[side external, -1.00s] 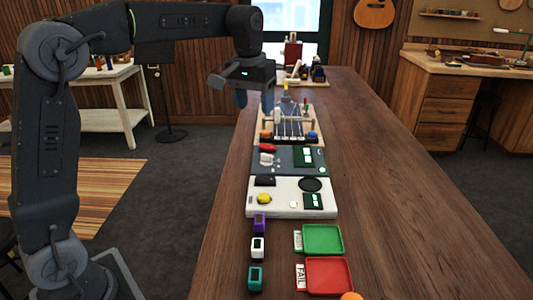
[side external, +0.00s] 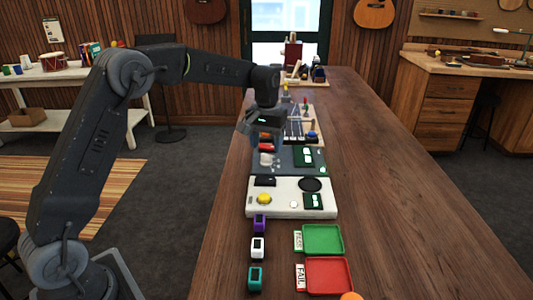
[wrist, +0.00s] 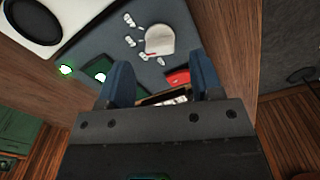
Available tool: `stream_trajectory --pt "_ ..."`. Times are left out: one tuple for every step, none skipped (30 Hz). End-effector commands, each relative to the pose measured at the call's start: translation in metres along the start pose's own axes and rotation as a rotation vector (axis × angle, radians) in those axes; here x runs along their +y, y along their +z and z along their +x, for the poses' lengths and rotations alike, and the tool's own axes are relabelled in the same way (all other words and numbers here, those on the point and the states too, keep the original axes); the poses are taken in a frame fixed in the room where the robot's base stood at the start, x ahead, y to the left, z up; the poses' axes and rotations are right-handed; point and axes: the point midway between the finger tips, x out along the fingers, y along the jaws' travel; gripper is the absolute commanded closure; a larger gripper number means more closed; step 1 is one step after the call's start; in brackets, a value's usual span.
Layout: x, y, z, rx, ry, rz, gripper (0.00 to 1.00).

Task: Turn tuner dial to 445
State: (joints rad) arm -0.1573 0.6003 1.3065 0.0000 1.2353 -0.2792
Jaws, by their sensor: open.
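The tuner dial is a pale grey round knob (wrist: 160,39) on a dark grey panel (wrist: 100,38), with small white labels around part of it. In the side view the dial (side external: 267,159) is small, and its setting is too small to read. My gripper (side external: 267,138) is over the far edge of the panel, beyond the dial and above it. In the wrist view my gripper (wrist: 162,75) has its two blue fingers apart with nothing between them. The dial lies just past the fingertips, and the fingers do not touch it.
A red part (wrist: 177,78) sits on the panel near one finger. A white unit (side external: 285,211) with a yellow button stands nearer the camera. Several small clip-on devices, a green tray (side external: 342,239) and a red tray (side external: 350,277) follow. The table's right side is clear.

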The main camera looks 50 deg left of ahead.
Motion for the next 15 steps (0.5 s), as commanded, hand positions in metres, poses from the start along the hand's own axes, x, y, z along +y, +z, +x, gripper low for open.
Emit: stream_trajectory --pt "0.0 0.001 0.009 -0.003 -0.001 0.0 0.4" --pt "0.0 0.001 0.013 -0.003 -0.001 0.0 0.4" --pt "0.0 0.001 0.019 -0.002 -0.001 0.0 0.4" --pt "0.0 0.0 0.022 -0.002 -0.001 0.0 0.4" --pt "0.0 0.0 0.025 -0.002 -0.001 0.0 0.4" --pt "0.0 0.0 0.029 -0.002 0.0 0.0 0.4" --pt "0.0 0.0 0.031 -0.001 0.0 0.0 0.4" --pt "0.0 0.0 0.032 0.0 0.0 0.0 0.4" --pt "0.0 0.0 0.034 0.0 0.0 0.0 0.4" --pt "0.0 0.0 0.035 0.0 0.0 0.0 0.4" --pt "0.0 0.0 0.035 0.0 0.0 0.0 0.4" --pt "0.0 0.0 0.036 0.0 0.0 0.0 0.4" --pt "0.0 0.0 0.036 0.0 0.0 0.0 0.4" --pt "0.0 0.0 0.036 0.0 0.0 0.0 0.4" --pt "0.0 0.0 0.036 0.0 0.0 0.0 0.4"
